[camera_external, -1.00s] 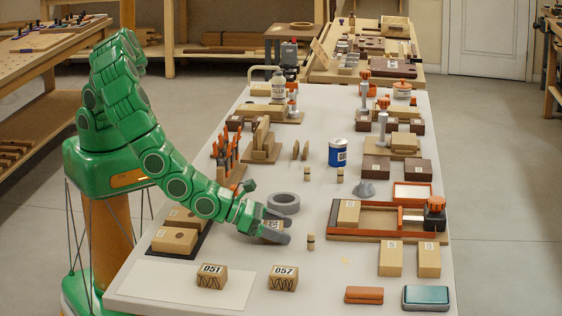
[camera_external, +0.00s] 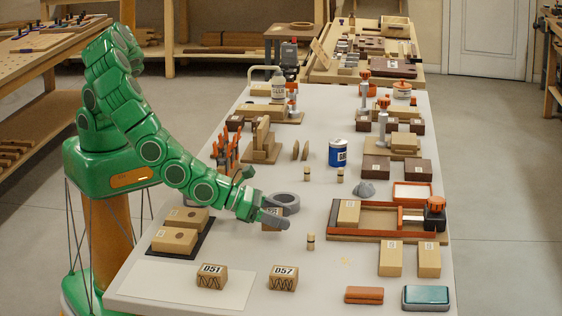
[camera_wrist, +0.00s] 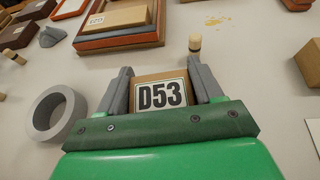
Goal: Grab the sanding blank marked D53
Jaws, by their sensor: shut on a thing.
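The sanding blank D53 (camera_wrist: 160,94) is a small wooden block with a white label reading D53, seen in the wrist view between the two grey fingers. My gripper (camera_wrist: 163,84) is shut on it, one finger on each side. In the external view my gripper (camera_external: 275,217) is at the left-centre of the bench, and the blank (camera_external: 271,224) is partly hidden behind a finger. I cannot tell whether the blank touches the bench top.
A grey ring (camera_external: 287,202) lies just behind my gripper. A small wooden peg (camera_external: 310,241) stands to the right. Blocks 051 (camera_external: 211,277) and 057 (camera_external: 284,279) sit near the front. A clamping tray (camera_external: 340,236) is further right.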

